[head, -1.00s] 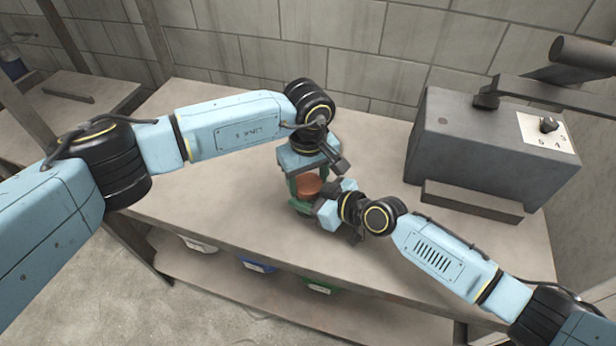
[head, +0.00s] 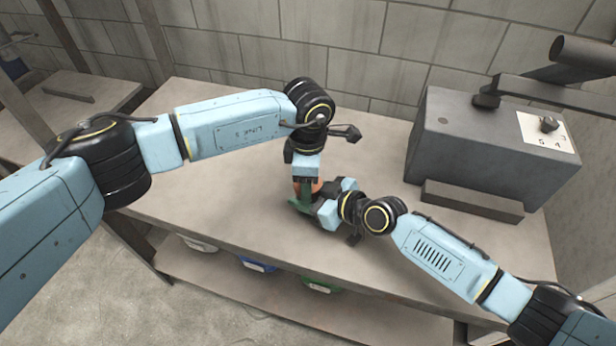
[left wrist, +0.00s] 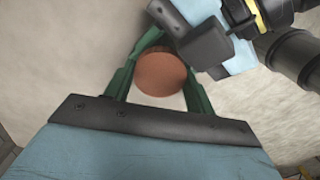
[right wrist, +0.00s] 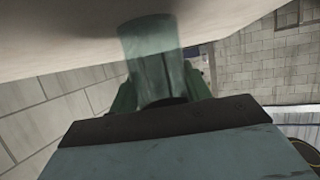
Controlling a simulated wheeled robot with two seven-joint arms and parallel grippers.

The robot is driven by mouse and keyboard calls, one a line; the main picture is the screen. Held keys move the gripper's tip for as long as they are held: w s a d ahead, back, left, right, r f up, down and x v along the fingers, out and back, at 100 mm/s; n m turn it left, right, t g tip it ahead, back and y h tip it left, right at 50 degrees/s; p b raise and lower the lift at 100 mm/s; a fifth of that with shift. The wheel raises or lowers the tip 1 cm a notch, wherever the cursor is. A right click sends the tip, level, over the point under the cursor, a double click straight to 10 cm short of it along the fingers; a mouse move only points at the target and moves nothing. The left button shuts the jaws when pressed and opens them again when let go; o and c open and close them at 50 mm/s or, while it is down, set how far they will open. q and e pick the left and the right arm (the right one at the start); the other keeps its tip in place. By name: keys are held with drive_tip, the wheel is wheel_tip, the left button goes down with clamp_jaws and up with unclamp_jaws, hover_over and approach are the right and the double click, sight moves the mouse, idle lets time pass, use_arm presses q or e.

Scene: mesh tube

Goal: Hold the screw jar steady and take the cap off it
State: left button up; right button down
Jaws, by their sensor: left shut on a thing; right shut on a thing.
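The screw jar's round orange-brown cap (left wrist: 160,74) sits between the green fingers in the left wrist view. Only a sliver of the cap (head: 317,186) shows in the head view. My left gripper (head: 306,194) points down from above and is shut on the cap. The jar's pale green, see-through body (right wrist: 152,48) shows in the right wrist view between green fingers. My right gripper (head: 307,206) comes in from the right and is shut on the jar body, below the left gripper. The grippers hide most of the jar in the head view. I cannot tell whether cap and jar touch.
The workbench (head: 220,180) is bare left of the jar. A grey box-shaped machine (head: 490,150) with a numbered dial plate (head: 548,133) stands at the right. Several bins, one with a blue front (head: 257,264), sit on the shelf below. A block wall closes the back.

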use_arm(q)
drive_tip(key=shift+n, duration=1)
drive_tip(key=o, duration=1.1)
drive_tip(key=shift+r, duration=2.35)
drive_tip(key=shift+c, duration=0.4)
wheel_tip(320, 180, up, 2)
drive_tip(key=m, duration=0.5)
drive_tip(key=shift+w, duration=0.1)
drive_tip(key=m, duration=0.2)
drive_tip(key=r+m, duration=0.1)
drive_tip(key=shift+m, duration=0.4)
drive_tip(key=shift+f, duration=3.85)
drive_tip(key=shift+c, duration=0.4)
